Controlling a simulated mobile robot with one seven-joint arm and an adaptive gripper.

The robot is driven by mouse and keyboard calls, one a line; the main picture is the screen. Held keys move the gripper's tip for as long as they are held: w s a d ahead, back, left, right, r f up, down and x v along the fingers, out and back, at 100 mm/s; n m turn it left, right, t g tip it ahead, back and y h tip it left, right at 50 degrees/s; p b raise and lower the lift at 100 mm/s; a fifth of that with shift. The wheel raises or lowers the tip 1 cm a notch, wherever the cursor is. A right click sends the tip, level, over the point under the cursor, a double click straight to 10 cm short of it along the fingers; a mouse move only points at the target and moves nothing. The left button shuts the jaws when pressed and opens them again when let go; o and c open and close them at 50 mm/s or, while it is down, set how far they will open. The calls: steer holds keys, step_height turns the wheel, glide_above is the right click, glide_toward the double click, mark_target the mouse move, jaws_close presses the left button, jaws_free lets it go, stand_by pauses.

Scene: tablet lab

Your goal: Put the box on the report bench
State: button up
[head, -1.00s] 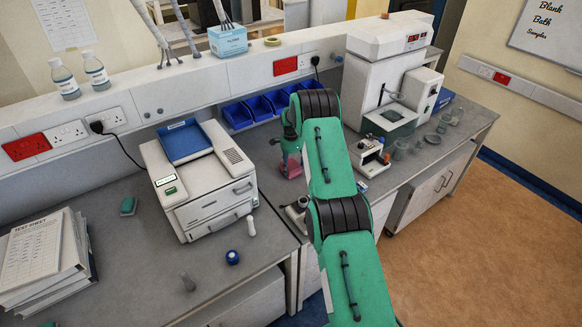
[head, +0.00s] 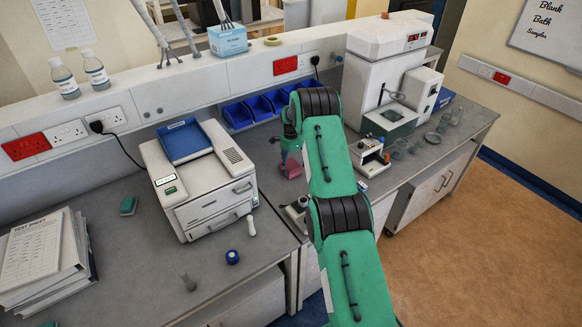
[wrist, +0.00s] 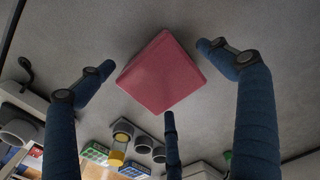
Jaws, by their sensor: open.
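A pink-red box (wrist: 162,72) lies between the fingers of my gripper in the wrist view. It also shows small in the head view (head: 293,163), partly hidden by my gripper, above the middle bench. My gripper (wrist: 160,78) is open: its dark blue fingers stand apart around the box, with visible gaps to the left and right fingertips. Whether the lower middle finger touches the box is unclear. The left bench (head: 120,255) carries a stack of papers headed Test Sheet (head: 42,255); no label on it reads report bench.
A white machine with a blue tray (head: 195,180) stands on the left bench. Blue bins (head: 258,107) line the wall behind my gripper. A small white instrument (head: 368,155) stands to the right.

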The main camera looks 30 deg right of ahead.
step_height(320, 180, up, 11)
steer(key=b, duration=0.1)
steer(key=shift+r, duration=0.15)
stand_by(0.4)
stand_by(0.5)
step_height(320, 180, up, 21)
steer(key=n+t, duration=0.1)
steer(key=n, duration=0.3)
glide_above(291, 165)
steer(key=s+a, duration=0.5)
steer(key=a, duration=0.7)
steer(key=s+a+r+n+t, duration=0.2)
steer(key=s+a+r+n, duration=0.2)
steer(key=s+a+r, duration=1.05)
steer(key=s+a+r+n+t, duration=0.15)
steer(key=s+a+r, duration=0.25)
steer(key=s, duration=0.4)
steer(key=s+a+r+n+g, duration=0.1)
steer(key=s+a+r+n, duration=0.25)
steer(key=s, duration=0.45)
steer(key=s+a+f+n+t, duration=0.1)
steer(key=s+a+f+n, duration=0.1)
steer(key=s, duration=0.7)
steer(key=s+a+f+n+t, duration=0.1)
steer(key=s+a, duration=0.3)
steer(key=s, duration=0.6)
steer(key=shift+s+a+f+n, duration=0.3)
steer(key=shift+f+n, duration=0.25)
steer(key=shift+n, duration=0.35)
